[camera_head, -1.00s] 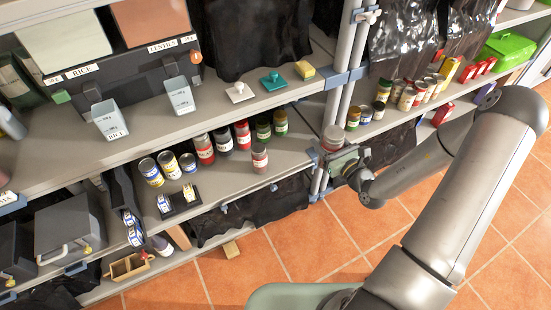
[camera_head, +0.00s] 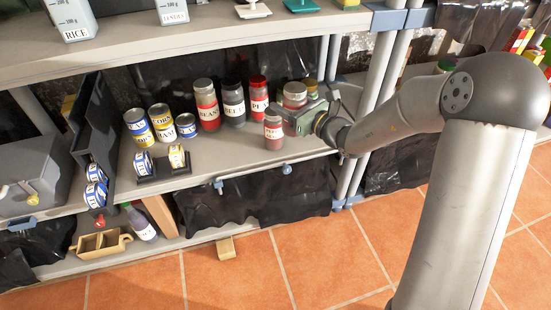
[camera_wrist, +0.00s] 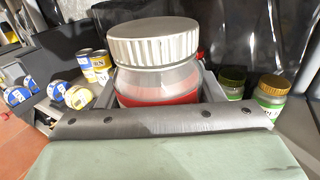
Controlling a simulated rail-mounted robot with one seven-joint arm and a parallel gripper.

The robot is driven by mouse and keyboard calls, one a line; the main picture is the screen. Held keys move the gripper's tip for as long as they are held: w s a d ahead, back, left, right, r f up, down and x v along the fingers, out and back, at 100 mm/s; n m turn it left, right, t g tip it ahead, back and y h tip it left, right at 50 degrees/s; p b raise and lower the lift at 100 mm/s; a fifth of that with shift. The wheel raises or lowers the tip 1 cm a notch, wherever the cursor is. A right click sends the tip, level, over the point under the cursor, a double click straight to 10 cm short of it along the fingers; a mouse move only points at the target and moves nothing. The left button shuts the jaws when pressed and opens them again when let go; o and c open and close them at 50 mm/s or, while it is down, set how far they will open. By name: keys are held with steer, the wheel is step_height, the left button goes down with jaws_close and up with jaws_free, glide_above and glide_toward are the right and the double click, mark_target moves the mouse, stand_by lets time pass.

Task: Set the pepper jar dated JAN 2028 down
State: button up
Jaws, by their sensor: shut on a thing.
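My gripper (camera_head: 306,115) is shut on a jar (camera_head: 295,91) with a silver ridged lid and red contents. The held jar is upright over the middle shelf. In the wrist view the jar (camera_wrist: 155,82) fills the middle, its lower part hidden behind the gripper. No date shows on it, and I cannot tell whether its base touches the shelf. A second silver-lidded jar (camera_head: 273,131), with red contents and a white label that seems to begin PEPP, stands near the shelf's front edge, just left of my gripper. Its date is unreadable.
Behind stand a beans jar (camera_head: 207,105), a dark-filled jar (camera_head: 233,102) and a red jar (camera_head: 259,93). Green-labelled jars (camera_wrist: 272,97) are right of the held jar. Cans (camera_head: 161,122) stand left. Bare shelf (camera_head: 225,150) lies in front; a post (camera_head: 372,95) stands right.

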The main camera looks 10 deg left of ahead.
steer(key=shift+a+f+b, duration=0.2)
steer(key=shift+a+b, duration=0.25)
steer(key=shift+a, duration=0.3)
steer(key=shift+w+d+f+b, duration=0.9)
steer(key=shift+w+f+b, duration=0.1)
steer(key=shift+w+f, duration=1.1)
steer(key=shift+w+d+f+b, duration=0.95)
steer(key=shift+w+f+b, duration=0.1)
steer(key=shift+w+f, duration=1.05)
steer(key=shift+w+d+f+b, duration=0.9)
steer(key=shift+w+f+b, duration=0.1)
steer(key=shift+w+f, duration=1.1)
steer(key=shift+f, duration=0.2)
steer(key=o, duration=1.4)
